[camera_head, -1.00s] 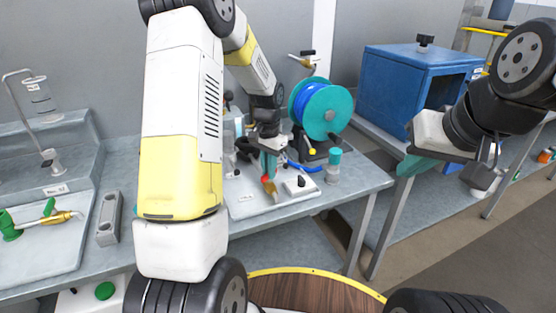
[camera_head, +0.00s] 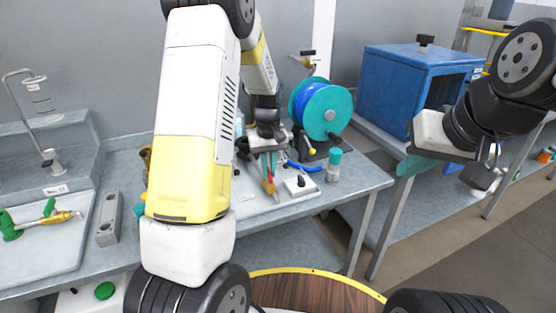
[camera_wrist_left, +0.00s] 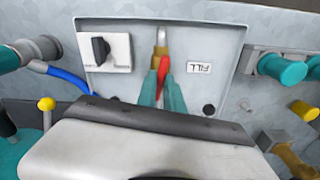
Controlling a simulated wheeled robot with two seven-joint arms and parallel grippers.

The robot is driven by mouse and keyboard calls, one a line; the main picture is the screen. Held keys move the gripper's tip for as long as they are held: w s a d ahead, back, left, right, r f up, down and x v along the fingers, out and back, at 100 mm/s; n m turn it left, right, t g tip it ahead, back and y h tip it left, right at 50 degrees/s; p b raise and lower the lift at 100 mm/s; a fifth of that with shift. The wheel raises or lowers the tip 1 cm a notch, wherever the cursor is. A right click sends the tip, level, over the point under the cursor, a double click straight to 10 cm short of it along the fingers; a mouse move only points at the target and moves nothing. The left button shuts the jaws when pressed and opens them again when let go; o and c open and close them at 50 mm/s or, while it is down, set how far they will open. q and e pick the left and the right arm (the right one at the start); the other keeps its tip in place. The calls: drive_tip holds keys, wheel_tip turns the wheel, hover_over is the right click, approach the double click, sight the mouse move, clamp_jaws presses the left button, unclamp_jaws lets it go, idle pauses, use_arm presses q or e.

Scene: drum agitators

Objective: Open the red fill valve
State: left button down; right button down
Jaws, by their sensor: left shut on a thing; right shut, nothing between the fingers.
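The red fill valve handle (camera_wrist_left: 163,75) sits between the teal fingers of my left gripper (camera_wrist_left: 161,92) in the left wrist view. The handle lies roughly in line with its brass pipe (camera_wrist_left: 160,42). A FILL label (camera_wrist_left: 199,68), upside down here, is beside it on the grey plate. In the head view my left gripper (camera_head: 268,168) is over the plate (camera_head: 250,207), shut on the handle, with the brass end (camera_head: 271,190) showing below. The fingers partly hide the handle. My right gripper (camera_head: 418,165) is shut and empty, away from the bench at the right.
A white box with a black knob (camera_head: 300,186) is close to the valve. A second tap with a green handle (camera_head: 49,207) is far left. A blue cabinet (camera_head: 400,85) stands right.

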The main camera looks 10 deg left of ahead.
sight(269, 172)
use_arm(q)
drive_tip(key=shift+n, duration=1.1)
drive_tip(key=c, duration=1.5)
unclamp_jaws()
drive_tip(key=shift+o, duration=0.2)
drive_tip(key=shift+r, duration=0.1)
wheel_tip(269, 172, up, 8)
drive_tip(key=shift+f, duration=0.2)
